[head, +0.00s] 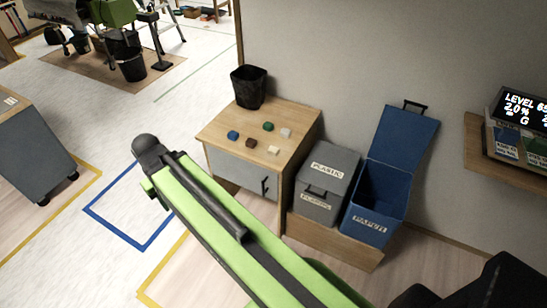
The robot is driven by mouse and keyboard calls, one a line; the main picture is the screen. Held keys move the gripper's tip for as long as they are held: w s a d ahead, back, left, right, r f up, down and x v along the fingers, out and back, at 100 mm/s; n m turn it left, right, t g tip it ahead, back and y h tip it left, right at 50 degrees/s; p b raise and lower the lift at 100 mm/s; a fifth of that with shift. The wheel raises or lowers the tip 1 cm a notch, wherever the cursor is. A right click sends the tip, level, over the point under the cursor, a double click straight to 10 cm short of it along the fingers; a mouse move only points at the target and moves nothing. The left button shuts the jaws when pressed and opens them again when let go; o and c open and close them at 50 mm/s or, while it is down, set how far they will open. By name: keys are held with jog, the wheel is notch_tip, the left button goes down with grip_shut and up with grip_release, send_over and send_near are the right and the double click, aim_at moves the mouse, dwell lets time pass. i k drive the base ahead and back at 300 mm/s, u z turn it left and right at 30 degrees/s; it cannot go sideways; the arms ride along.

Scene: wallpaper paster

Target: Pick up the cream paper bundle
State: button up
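A small cream bundle (274,150) lies on the wooden top of a low cabinet (222,127), near its front right part. It is the palest yellowish one of several small pieces there and looks uncovered. My green and black arm crosses the head view from the bottom to the left, in front of the cabinet's lower part. No gripper fingers can be made out, and nothing of mine touches the bundle in this picture.
Blue (233,135), brown (251,143), green (268,126) and greyish-white (286,132) pieces lie around the bundle. A black bin (249,87) stands at the cabinet's back. A grey plastic bin (325,183) and an open blue paper bin (378,198) stand right. Floor at left is open.

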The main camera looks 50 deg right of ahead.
aim_at(272, 152)
jog(key=z, duration=0.15)
jog(key=i, duration=0.95)
jog(key=u, duration=0.1)
